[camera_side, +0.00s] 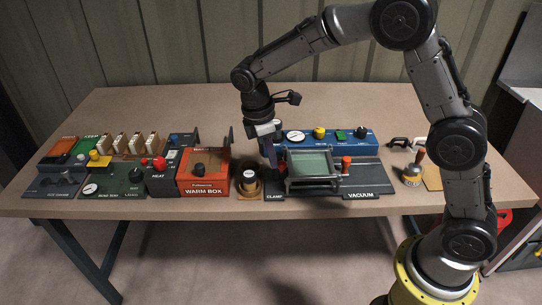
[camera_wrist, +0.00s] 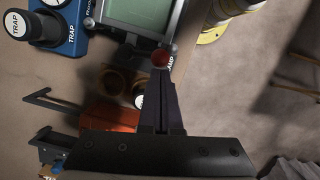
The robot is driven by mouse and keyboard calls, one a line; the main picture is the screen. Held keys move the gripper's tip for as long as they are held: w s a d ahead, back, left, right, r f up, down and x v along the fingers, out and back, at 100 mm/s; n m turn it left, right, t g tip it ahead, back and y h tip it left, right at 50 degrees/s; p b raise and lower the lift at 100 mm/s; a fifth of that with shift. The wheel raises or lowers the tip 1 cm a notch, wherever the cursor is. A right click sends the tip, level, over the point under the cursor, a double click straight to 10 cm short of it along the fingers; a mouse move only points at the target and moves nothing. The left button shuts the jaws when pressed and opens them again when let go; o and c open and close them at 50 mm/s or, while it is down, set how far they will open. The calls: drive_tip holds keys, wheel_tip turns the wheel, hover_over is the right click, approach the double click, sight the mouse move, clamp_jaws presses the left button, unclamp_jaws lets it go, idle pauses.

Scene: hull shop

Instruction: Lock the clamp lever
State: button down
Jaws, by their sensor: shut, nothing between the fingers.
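The clamp station is a dark plate lettered CLAMP (camera_side: 275,197) and VACUUM (camera_side: 361,195). On it sits a grey frame with a pale green window (camera_side: 311,163), which also shows at the top of the wrist view (camera_wrist: 140,14). A red knob (camera_wrist: 160,57), apparently the clamp lever's end, lies just beyond my fingertips beside the partly covered CLAMP lettering. My gripper (camera_side: 272,164) points down at the frame's left side. In the wrist view its fingers (camera_wrist: 161,78) are together and empty. Whether they touch the knob, and the lever's angle, I cannot tell.
A red-topped post (camera_side: 346,163) stands right of the window. The blue control box (camera_side: 325,139) is behind. The orange warm box (camera_side: 203,177) and a round black-and-white button (camera_side: 249,180) are close on the left. The table's front strip is clear.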

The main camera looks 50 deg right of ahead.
drive_tip(key=shift+s+d+n, duration=0.15)
drive_tip(key=shift+s+n, duration=0.1)
drive_tip(key=shift+n, duration=0.35)
drive_tip(key=n, duration=0.1)
drive_tip(key=s+d+n+t, duration=0.1)
drive_tip(key=n, duration=0.1)
drive_tip(key=shift+s, duration=0.15)
drive_tip(key=shift+s+d+n+t, duration=0.15)
drive_tip(key=shift+d+n+t, duration=0.1)
drive_tip(key=shift+d+n, duration=0.95)
drive_tip(key=shift+s+d+n+t, duration=0.25)
drive_tip(key=shift+d+n, duration=0.3)
drive_tip(key=shift+n, duration=1.2)
drive_tip(key=shift+s+d+n+t, duration=0.1)
drive_tip(key=shift+d+n+t, duration=0.2)
drive_tip(key=shift+d+n, duration=0.9)
drive_tip(key=shift+a+n, duration=0.1)
drive_tip(key=shift+n, duration=0.15)
drive_tip(key=shift+a, duration=0.1)
